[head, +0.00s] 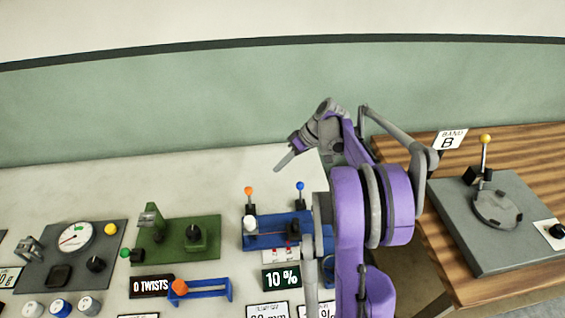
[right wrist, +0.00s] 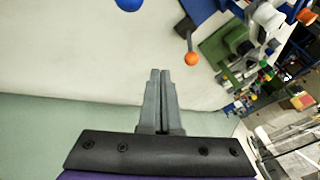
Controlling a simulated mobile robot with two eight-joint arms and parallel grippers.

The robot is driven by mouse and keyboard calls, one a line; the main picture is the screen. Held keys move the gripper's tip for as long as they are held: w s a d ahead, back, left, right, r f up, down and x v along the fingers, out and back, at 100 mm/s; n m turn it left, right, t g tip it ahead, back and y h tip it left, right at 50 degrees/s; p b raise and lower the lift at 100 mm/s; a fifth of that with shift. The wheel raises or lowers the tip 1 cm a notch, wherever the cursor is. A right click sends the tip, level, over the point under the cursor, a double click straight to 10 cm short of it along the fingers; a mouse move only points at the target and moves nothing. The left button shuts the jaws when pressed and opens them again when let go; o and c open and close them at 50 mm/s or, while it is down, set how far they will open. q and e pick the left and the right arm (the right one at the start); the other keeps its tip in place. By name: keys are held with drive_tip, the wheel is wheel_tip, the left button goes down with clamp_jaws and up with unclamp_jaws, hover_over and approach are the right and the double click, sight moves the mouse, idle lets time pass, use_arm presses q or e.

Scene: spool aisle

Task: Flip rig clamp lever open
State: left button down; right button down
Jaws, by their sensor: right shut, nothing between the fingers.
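A blue rig (head: 270,241) stands on the light bench in the head view. It has an upright lever with an orange ball (head: 248,191) on its left and one with a blue ball (head: 300,186) on its right. I cannot tell which is the clamp lever. My right gripper (head: 285,164) is shut and empty, above and behind the rig. In the right wrist view its fingertips (right wrist: 160,74) point between the orange-balled lever (right wrist: 192,58) and the blue ball (right wrist: 130,3), apart from both. My right arm hides the rig's right end. My left gripper is out of view.
A green fixture (head: 176,241) and a grey gauge panel (head: 72,255) stand left of the rig. A "10 %" display (head: 281,278) sits in front. A grey plate (head: 510,235) with a yellow-balled lever lies on the wooden table at right. The bench behind the rig is clear.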

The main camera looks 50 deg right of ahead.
sight(249, 197)
drive_tip(key=x, duration=0.6)
drive_tip(key=shift+w+a+r+p, duration=0.1)
drive_tip(key=shift+a+p, duration=0.1)
drive_tip(key=shift+a, duration=0.8)
drive_tip(key=shift+w+a+r+p, duration=0.1)
drive_tip(key=shift+a+p, duration=0.05)
drive_tip(key=shift+a, duration=0.85)
drive_tip(key=shift+s+a+r, duration=0.1)
drive_tip(key=shift+s, duration=0.1)
